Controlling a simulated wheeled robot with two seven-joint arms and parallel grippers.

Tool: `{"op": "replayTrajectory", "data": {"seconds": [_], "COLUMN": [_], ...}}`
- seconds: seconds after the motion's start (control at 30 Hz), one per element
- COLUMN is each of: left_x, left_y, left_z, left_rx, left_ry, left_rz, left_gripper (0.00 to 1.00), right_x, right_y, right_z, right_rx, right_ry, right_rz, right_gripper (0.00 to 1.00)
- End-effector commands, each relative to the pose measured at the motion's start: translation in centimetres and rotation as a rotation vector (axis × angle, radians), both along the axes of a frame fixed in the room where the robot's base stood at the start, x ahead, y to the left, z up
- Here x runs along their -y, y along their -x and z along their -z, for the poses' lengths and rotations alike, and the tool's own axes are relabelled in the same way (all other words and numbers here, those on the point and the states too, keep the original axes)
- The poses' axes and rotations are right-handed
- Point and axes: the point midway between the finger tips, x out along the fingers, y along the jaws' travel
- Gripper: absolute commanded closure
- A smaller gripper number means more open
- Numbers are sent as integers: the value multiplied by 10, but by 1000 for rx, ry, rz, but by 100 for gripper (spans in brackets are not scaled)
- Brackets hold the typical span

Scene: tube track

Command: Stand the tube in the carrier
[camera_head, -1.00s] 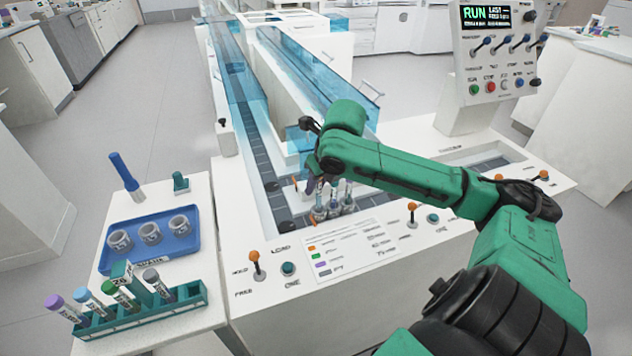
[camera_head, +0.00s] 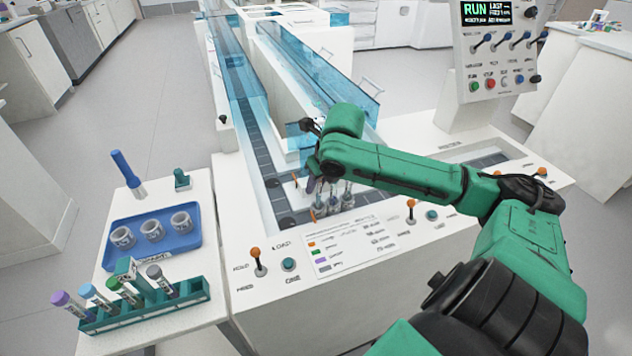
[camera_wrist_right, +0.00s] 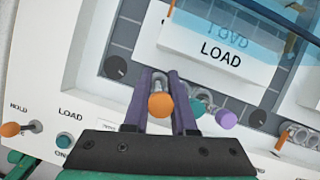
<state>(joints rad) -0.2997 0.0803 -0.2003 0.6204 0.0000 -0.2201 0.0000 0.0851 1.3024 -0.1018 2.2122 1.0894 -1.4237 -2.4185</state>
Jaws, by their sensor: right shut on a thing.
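My right gripper (camera_head: 313,184) reaches down over the track at the load area. In the right wrist view its two dark purple fingers (camera_wrist_right: 165,78) are shut on an orange-capped tube (camera_wrist_right: 161,105). The cap shows between the fingers; the tube's lower end is hidden, so I cannot tell whether it sits in a carrier. Beside it, several carriers with tubes (camera_head: 347,198) stand upright in a row on the track. My left gripper is not in view.
A teal rack (camera_head: 140,315) with several capped tubes stands on the left side table. Behind it is a blue tray (camera_head: 185,247) with three grey carriers. Blue clear guards (camera_head: 235,65) line the track. Orange-knobbed levers (camera_head: 256,254) stand on the front panel.

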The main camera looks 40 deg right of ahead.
Motion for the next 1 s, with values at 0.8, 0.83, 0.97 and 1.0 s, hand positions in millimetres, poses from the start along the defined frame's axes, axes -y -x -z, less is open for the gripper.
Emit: {"op": "replayTrajectory", "data": {"seconds": [0.8,0.83,0.97,1.0], "left_x": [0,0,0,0], "left_y": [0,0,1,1], "left_z": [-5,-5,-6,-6], "left_rx": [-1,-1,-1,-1], "left_ry": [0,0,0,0], "left_rz": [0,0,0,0], "left_gripper": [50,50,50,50], "right_x": [0,0,0,0], "right_y": [0,0,0,0], "right_z": [13,14,17,17], "right_rx": [-1,-1,0,1], "right_ry": [0,0,1,1], "right_rz": [0,0,-1,-1], "right_gripper": [100,100,100,100]}}
